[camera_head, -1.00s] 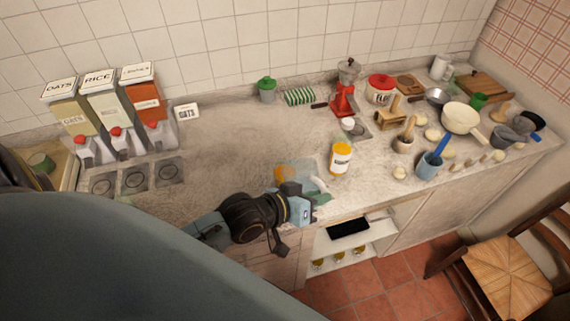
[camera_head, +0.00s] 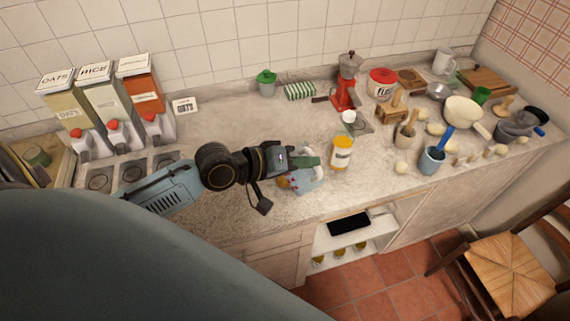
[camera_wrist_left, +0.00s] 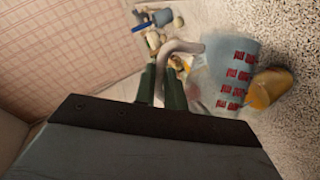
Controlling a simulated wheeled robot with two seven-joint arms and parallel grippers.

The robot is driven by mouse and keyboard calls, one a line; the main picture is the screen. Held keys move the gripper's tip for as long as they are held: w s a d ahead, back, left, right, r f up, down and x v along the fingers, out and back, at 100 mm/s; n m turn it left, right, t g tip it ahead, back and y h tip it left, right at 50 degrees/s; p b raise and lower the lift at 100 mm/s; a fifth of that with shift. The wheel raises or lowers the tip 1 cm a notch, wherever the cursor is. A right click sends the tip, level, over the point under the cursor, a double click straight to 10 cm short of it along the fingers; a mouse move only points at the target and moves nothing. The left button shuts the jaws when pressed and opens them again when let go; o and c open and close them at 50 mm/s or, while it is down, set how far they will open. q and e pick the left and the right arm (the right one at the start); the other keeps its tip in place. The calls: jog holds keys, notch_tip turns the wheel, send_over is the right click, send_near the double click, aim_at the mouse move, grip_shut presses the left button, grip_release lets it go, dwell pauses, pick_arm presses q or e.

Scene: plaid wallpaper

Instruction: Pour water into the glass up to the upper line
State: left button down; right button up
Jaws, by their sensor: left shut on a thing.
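A pale, see-through jug (camera_head: 305,181) with red markings is above or on the counter's front part, just left of the yellow-labelled bottle. It shows larger in the left wrist view (camera_wrist_left: 228,62). My left gripper (camera_head: 312,162) is shut on its curved handle (camera_wrist_left: 182,46), which sits between the dark green fingers (camera_wrist_left: 162,85). The jug looks tilted in the head view. An orange, rounded thing (camera_wrist_left: 268,88) shows beside the jug; I cannot tell whether it is the glass or touches the jug. No water level or upper line can be made out. My right gripper is not in view.
A yellow-and-white bottle (camera_head: 341,153) stands close right of the jug, with a white-capped bottle (camera_head: 347,122) behind. A blue cup (camera_head: 431,160) and several small items crowd the right side. Dispensers (camera_head: 110,100) stand left. The counter's middle back (camera_head: 225,125) is clear.

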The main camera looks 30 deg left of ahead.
pick_arm(q)
jog(key=shift+w+a+r+n+h+b, duration=0.2)
jog(key=shift+a+r+n+h+b, duration=0.1)
jog(key=shift+a+r+b, duration=0.25)
dwell(1.4)
